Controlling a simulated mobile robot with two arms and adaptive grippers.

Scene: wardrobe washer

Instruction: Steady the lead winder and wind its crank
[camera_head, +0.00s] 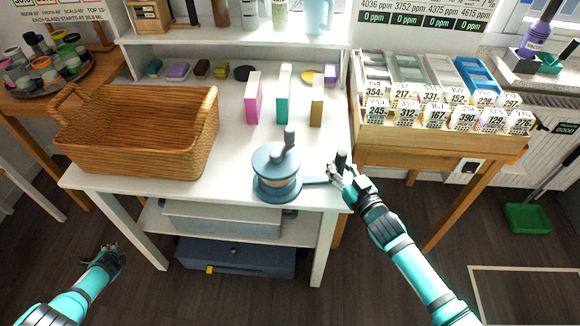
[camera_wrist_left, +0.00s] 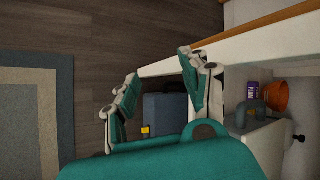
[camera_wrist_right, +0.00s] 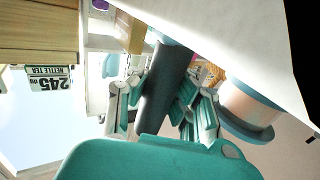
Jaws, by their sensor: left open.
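The lead winder (camera_head: 277,165) is a round blue-grey device with a pale copper-coloured band and an upright post on top. It stands near the front edge of the white table. Its crank arm (camera_head: 315,181) reaches right to a dark upright handle (camera_head: 341,158). My right gripper (camera_head: 342,173) is at that handle, and in the right wrist view the dark handle (camera_wrist_right: 160,95) lies between its fingers; whether they press on it is unclear. My left gripper (camera_head: 115,255) is open and empty, low in front of the table and away from the winder.
A wicker basket (camera_head: 140,130) fills the table's left side. Pink (camera_head: 253,97), teal (camera_head: 283,93) and ochre (camera_head: 317,113) upright blocks stand behind the winder. A wooden rack of numbered packets (camera_head: 440,135) is at right. Under the table is a blue case (camera_head: 235,258).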

